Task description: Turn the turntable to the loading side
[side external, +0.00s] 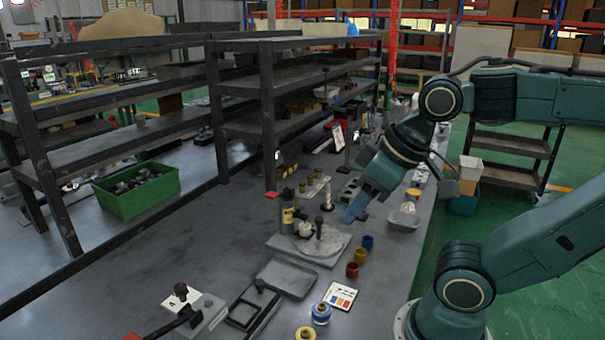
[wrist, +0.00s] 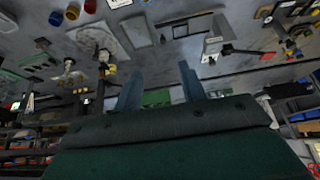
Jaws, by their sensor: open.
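The turntable (side external: 335,243) is a round pale grey disc on a square plate, on the grey bench in the side view. A dark upright knob (side external: 319,229) stands on it, with a pale fitting (side external: 306,230) beside the knob. In the wrist view the turntable (wrist: 88,36) lies at the upper left. My gripper (side external: 351,212) is above and to the right of the disc in the side view, apart from it. In the wrist view its two blue fingers (wrist: 160,80) are spread with nothing between them. I cannot tell which side is the loading side.
A shallow tray (side external: 287,278) lies in front. Dark shelving (side external: 268,120) rises behind. The bench left of the turntable is mostly clear.

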